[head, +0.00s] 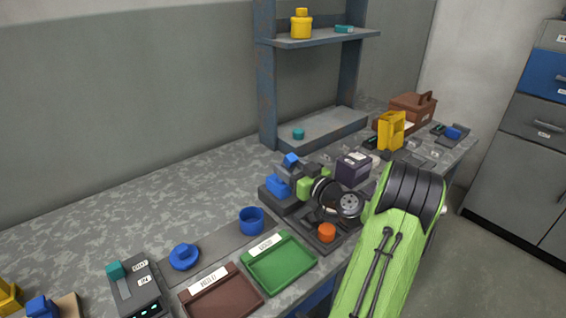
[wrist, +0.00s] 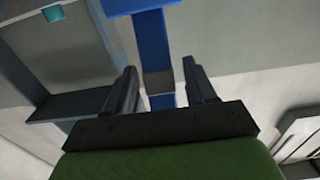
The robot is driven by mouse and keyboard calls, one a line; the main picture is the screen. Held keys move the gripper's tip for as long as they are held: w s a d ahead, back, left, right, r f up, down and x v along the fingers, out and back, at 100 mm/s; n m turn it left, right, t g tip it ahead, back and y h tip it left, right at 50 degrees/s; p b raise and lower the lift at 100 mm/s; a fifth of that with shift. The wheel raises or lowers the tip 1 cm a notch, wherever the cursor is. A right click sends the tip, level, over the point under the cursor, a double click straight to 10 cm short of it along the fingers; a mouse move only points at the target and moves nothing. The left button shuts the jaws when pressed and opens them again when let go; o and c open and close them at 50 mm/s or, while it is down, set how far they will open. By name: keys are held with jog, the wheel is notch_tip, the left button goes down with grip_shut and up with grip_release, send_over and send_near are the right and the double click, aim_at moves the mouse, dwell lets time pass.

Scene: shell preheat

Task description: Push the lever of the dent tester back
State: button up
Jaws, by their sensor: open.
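The dent tester (head: 272,198) appears to be the dark machine with blue parts at the middle of the bench, partly hidden behind my gripper and wrist. A blue block (head: 291,159) stands at its top, and in the wrist view a blue lever (wrist: 154,45) with a wider blue end runs down between my fingers. My gripper (wrist: 160,82) is open, with one finger on each side of the lever and a gap visible on both sides. In the head view my gripper (head: 291,176) is small and partly covered, so contact with the lever cannot be told.
A blue cup (head: 251,220), green tray (head: 303,262), brown tray (head: 252,299) and orange knob (head: 327,232) are in front. A dark box (head: 353,168) and yellow holder (head: 391,130) are to the right. A shelf (head: 325,37) rises behind. The back left bench is clear.

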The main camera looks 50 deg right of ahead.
jog(key=shift+w+d, duration=0.15)
jog(key=shift+w, duration=1.25)
grip_shut()
